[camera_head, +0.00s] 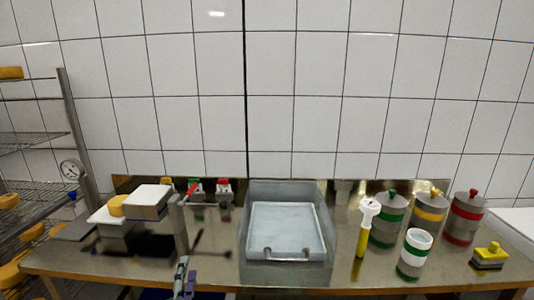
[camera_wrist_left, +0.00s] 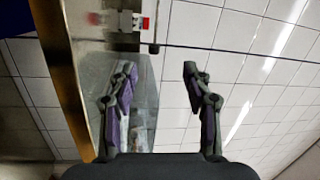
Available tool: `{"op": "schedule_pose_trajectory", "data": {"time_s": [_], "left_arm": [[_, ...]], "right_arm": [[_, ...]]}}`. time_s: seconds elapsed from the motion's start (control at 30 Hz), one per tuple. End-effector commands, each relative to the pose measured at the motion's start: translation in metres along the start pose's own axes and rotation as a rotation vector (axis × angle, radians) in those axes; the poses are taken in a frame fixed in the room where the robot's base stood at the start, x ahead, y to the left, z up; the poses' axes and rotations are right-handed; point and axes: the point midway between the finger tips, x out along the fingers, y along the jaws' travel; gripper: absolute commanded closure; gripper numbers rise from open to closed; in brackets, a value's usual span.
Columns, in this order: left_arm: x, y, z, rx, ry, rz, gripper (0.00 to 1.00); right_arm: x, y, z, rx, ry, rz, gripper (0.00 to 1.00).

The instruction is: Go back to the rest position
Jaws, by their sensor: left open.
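My left gripper (camera_head: 184,277) shows at the bottom of the head view, low by the front edge of the steel table, left of the grey basin. In the left wrist view its two purple-and-grey fingers (camera_wrist_left: 160,78) stand well apart with nothing between them. My right gripper is in neither view.
The steel table (camera_head: 345,272) carries a grey basin (camera_head: 285,273), a white-and-green cup mould (camera_head: 419,239), several banded moulds with knobs, a yellow-and-white tool (camera_head: 364,225) and white blocks (camera_head: 148,195). A wire rack (camera_head: 40,195) stands left. The tiled wall above is clear.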

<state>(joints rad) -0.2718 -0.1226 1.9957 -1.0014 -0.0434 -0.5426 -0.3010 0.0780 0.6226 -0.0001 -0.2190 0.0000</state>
Motion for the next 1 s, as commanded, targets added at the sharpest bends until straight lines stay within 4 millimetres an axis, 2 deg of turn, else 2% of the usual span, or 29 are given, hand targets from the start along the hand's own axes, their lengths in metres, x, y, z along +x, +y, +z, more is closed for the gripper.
{"op": "schedule_pose_trajectory", "data": {"time_s": [0.27, 0.37, 0.5, 0.63, 0.8, 1.0], "left_arm": [[-0.026, 0.018, 0.058, -0.269, -0.240, 0.144, 0.50], [-0.044, 0.032, 0.078, -0.401, -0.351, 0.225, 0.50], [-0.081, 0.057, 0.096, -0.597, -0.517, 0.369, 0.50], [-0.122, 0.080, 0.100, -0.760, -0.669, 0.525, 0.50], [-0.180, 0.100, 0.089, -0.909, -0.842, 0.734, 0.50], [-0.246, 0.108, 0.069, -0.999, -1.013, 0.970, 0.50]], "right_arm": [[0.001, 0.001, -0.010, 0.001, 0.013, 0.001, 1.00], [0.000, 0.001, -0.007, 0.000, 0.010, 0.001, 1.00], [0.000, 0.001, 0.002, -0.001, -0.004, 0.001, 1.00], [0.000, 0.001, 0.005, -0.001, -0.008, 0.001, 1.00], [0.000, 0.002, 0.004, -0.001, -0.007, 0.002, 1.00], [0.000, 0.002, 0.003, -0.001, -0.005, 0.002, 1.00]]}}
